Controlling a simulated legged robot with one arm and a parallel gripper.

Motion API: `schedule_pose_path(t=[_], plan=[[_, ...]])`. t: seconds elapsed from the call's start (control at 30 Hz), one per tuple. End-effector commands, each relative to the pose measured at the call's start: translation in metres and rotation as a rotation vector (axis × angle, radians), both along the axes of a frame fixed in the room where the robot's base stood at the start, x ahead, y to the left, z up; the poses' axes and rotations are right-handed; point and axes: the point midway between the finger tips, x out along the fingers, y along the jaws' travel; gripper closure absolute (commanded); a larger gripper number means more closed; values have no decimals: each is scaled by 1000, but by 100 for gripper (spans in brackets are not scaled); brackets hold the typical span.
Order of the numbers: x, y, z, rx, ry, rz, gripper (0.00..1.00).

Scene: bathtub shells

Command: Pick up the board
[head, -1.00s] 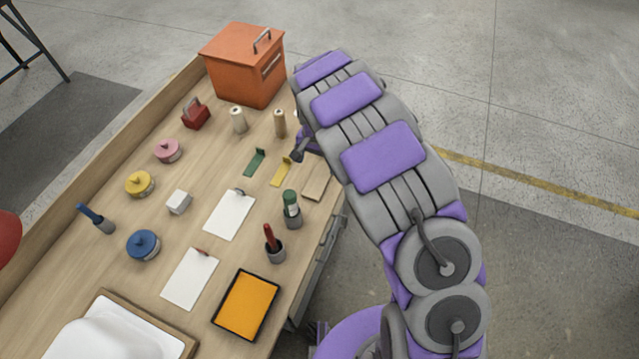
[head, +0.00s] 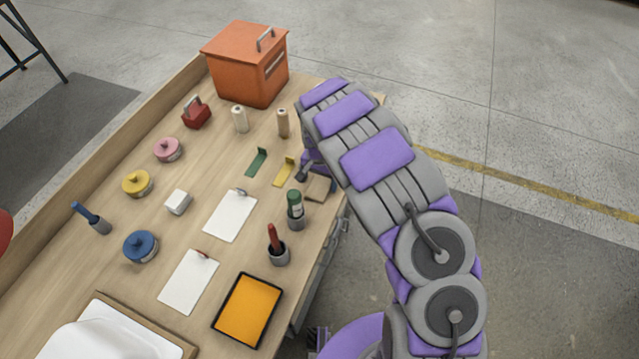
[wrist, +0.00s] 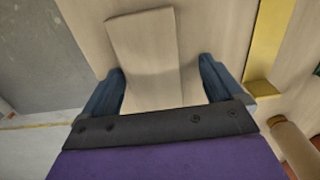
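A small thin light wood board (head: 321,190) lies near the right edge of the workbench in the head view, partly hidden by the end of my arm. In the wrist view the board (wrist: 144,48) runs from the top of the picture down between the fingers. My gripper (wrist: 161,68) is open, with one blue finger on each side of the board and a gap at both sides. Whether its near end touches the palm is unclear. In the head view my gripper (head: 304,171) is mostly hidden behind the arm.
The wooden workbench (head: 120,215) holds a yellow bracket (head: 284,172), which lies close beside the board, and a green bracket (head: 257,162). A green-topped holder (head: 295,208) stands just in front of the board. An orange box (head: 245,62) stands at the back.

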Motion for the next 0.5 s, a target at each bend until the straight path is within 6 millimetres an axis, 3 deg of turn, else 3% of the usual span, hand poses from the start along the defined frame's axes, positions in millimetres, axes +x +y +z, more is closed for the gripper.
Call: schedule_pose_path(t=[0.07,0.5], plan=[[0,-2,1,2,0,-1,13],[0,0,0,-1,0,0,55]])
